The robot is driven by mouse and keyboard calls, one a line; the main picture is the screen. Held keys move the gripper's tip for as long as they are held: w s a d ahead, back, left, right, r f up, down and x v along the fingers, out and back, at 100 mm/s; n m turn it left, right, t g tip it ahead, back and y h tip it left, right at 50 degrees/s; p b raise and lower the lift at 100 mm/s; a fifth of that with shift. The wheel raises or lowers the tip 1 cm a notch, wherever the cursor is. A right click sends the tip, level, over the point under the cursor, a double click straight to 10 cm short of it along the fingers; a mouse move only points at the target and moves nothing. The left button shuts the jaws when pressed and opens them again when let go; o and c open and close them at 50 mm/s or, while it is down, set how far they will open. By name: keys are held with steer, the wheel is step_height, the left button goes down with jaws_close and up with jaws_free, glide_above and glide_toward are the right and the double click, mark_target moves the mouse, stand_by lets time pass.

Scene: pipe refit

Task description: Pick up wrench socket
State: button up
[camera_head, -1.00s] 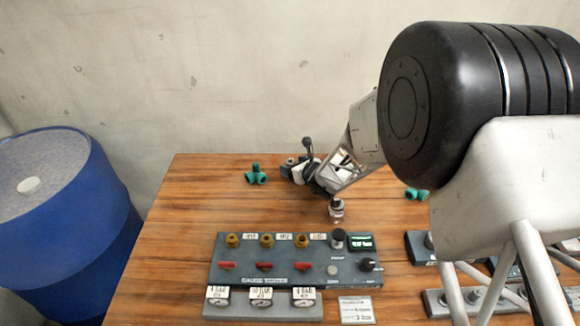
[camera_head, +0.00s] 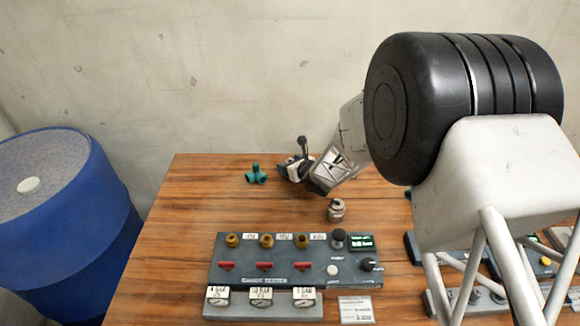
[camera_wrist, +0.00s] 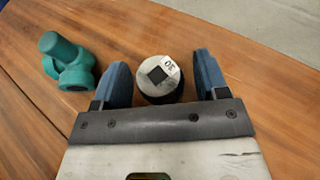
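The wrench socket (camera_wrist: 160,78) is a round metal piece with a dark square hole and the mark "30" on its pale top. In the wrist view it stands between the two blue fingers of my gripper (camera_wrist: 163,82).
A teal pipe fitting (camera_head: 256,174) lies just left of my gripper, also in the wrist view (camera_wrist: 69,62). A small metal part (camera_head: 336,210) stands to the right, nearer the gauge tester (camera_head: 290,280). A blue barrel (camera_head: 65,200) is beside the table.

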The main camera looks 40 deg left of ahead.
steer(key=c, duration=0.9)
steer(key=shift+r, duration=0.1)
steer(key=shift+r, duration=1.35)
steer(key=shift+d+r, duration=0.1)
steer(key=shift+r, duration=0.3)
steer(key=s+d, duration=0.3)
steer(key=d, duration=0.1)
steer(key=s+d+r, duration=0.1)
steer(key=s+d, duration=0.2)
steer(key=d, duration=0.1)
steer(key=s+d, duration=0.3)
steer(key=d, duration=0.2)
steer(key=shift+r, duration=0.15)
